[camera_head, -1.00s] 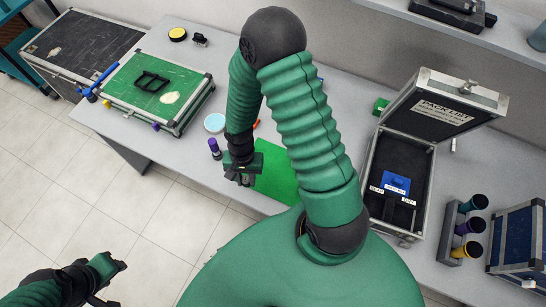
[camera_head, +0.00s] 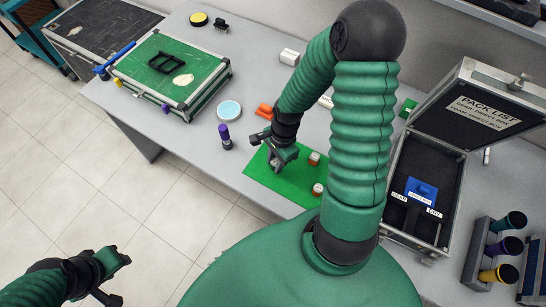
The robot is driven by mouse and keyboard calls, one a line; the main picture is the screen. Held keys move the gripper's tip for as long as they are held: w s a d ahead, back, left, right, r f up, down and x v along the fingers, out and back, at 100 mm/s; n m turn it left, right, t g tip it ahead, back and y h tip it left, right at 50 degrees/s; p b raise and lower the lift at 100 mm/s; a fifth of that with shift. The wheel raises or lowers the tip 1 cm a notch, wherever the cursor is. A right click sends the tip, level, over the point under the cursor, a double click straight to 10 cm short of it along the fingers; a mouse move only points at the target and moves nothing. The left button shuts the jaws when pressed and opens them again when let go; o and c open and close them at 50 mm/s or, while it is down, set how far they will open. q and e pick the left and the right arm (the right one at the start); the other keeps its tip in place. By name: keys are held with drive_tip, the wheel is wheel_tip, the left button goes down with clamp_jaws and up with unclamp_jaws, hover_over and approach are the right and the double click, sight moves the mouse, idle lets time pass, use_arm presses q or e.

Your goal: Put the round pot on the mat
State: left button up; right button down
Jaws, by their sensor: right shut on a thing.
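The green mat (camera_head: 262,180) lies flat near the front edge of the grey table. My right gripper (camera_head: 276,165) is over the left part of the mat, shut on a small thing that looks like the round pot. The jaws hide most of it, and I cannot tell whether it touches the mat. Two small pots with pale tops, one farther back (camera_head: 314,158) and one nearer (camera_head: 318,189), stand on the right part of the mat. My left gripper (camera_head: 117,279) is open and empty, low at the left over the floor.
A purple-topped bottle (camera_head: 226,137) and a light-blue round dish (camera_head: 229,110) stand left of the mat. Orange pieces (camera_head: 265,109) lie behind it. A green-topped case (camera_head: 170,67) is at the left. An open case (camera_head: 418,185) and a rack of cups (camera_head: 490,255) are at the right.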

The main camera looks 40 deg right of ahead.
drive_tip(key=w+d, duration=0.1)
drive_tip(key=w, duration=0.1)
drive_tip(key=w+d+f+b, duration=0.1)
drive_tip(key=w+d, duration=0.1)
drive_tip(key=shift+w+d, duration=0.3)
drive_tip(key=shift+w, duration=0.05)
drive_tip(key=f+b, duration=0.1)
drive_tip(key=b, duration=0.1)
drive_tip(key=f+b, duration=0.2)
drive_tip(key=shift+a+f, duration=0.2)
drive_tip(key=shift+f, duration=0.1)
drive_tip(key=shift+a+r, duration=0.1)
drive_tip(key=shift+r, duration=0.15)
drive_tip(key=c, duration=1.1)
unclamp_jaws()
drive_tip(key=shift+f, duration=0.15)
drive_tip(key=shift+c, duration=0.2)
